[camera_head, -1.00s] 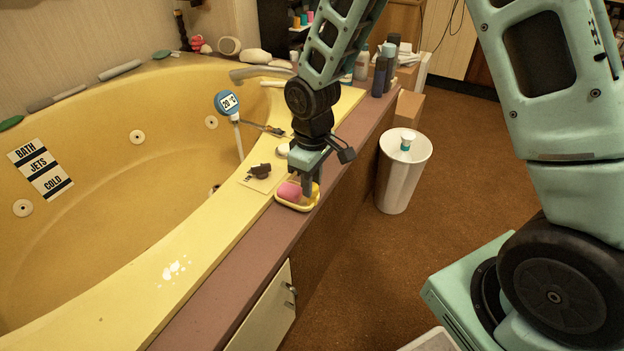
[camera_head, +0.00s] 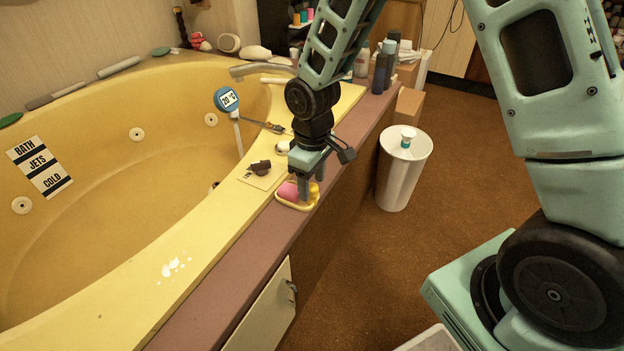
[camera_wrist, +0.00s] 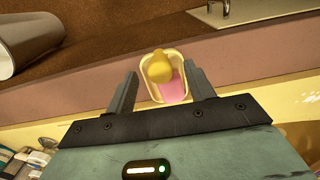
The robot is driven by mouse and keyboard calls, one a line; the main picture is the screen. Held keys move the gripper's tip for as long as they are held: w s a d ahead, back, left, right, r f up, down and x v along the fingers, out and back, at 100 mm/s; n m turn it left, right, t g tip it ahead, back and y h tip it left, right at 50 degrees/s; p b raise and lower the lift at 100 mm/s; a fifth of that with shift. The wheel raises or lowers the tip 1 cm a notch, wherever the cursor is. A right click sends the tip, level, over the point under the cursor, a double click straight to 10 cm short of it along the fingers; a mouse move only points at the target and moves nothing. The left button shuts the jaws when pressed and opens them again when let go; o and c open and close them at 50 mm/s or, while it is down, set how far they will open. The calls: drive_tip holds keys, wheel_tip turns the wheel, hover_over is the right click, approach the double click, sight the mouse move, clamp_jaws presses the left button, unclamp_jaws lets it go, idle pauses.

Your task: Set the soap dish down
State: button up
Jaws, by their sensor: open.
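The soap dish (camera_head: 284,204) is a small cream-yellow tray. It rests on the brown-pink ledge beside the tub and holds a pink soap (camera_head: 288,191) and a yellow item (camera_head: 314,190). In the wrist view the dish (camera_wrist: 155,93) shows between and beyond my fingers, with the yellow item (camera_wrist: 158,66) lying over part of the pink soap (camera_wrist: 174,89). My gripper (camera_head: 305,197) is open just above the dish in the head view. In the wrist view my gripper's fingers (camera_wrist: 160,88) stand apart on either side of it, with a gap at each side.
The yellow tub (camera_head: 130,190) lies left of the ledge (camera_head: 262,243). A card with a dark item (camera_head: 260,168), a blue thermometer (camera_head: 227,100) and a brush (camera_head: 265,127) are close by. Bottles (camera_head: 385,68) stand at the ledge's far end. A white bin (camera_head: 404,170) stands on the floor.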

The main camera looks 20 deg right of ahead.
wheel_tip(320, 180, up, 17)
drive_tip(key=p, duration=0.6)
drive_tip(key=shift+r, duration=0.2)
